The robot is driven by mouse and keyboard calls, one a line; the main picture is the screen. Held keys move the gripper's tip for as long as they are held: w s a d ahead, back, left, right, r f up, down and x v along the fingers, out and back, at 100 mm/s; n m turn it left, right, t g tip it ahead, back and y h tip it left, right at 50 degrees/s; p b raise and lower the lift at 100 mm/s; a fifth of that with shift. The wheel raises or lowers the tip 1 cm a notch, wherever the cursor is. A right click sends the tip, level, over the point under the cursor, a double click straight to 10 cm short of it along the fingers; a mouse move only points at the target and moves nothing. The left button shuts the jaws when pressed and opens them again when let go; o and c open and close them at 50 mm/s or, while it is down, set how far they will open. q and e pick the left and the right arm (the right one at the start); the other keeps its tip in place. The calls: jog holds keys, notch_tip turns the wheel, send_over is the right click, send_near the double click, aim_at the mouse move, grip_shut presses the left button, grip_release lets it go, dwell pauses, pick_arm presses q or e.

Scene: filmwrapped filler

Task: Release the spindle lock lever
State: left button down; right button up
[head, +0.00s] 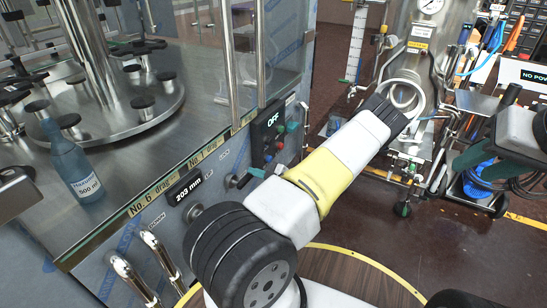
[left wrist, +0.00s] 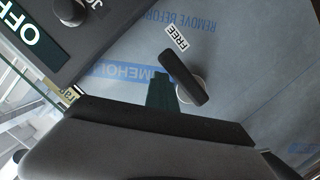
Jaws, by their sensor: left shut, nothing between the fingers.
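The spindle lock lever is a black bar on a round silver base, on the film-covered machine front. It shows in the left wrist view (left wrist: 185,78), lying diagonally below a FREE label (left wrist: 177,38). In the head view its black handle (head: 231,181) seems to show just left of my left gripper. My left gripper (head: 250,177) has teal fingers, shut and empty. In the left wrist view its teal fingertip (left wrist: 162,90) appears just left of the lever; I cannot tell whether they touch. My right gripper (head: 478,152) has teal fingers at the right edge, away from the machine; its opening is unclear.
An OFF display (head: 272,120) with buttons sits up and right of the lever. A 203 mm display (head: 187,187) is to its left. Metal handles (head: 133,280) stick out below. A blue bottle (head: 70,160) stands on the machine deck. A tool cart (head: 415,110) stands behind.

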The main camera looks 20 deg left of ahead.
pick_arm(q)
jog(key=shift+w+d+f, duration=0.1)
jog(key=d+r, duration=0.6)
jog(key=d, duration=0.3)
jog(key=shift+s+d+r, duration=0.25)
jog(key=shift+s+r, duration=0.05)
jog(key=shift+s, duration=0.15)
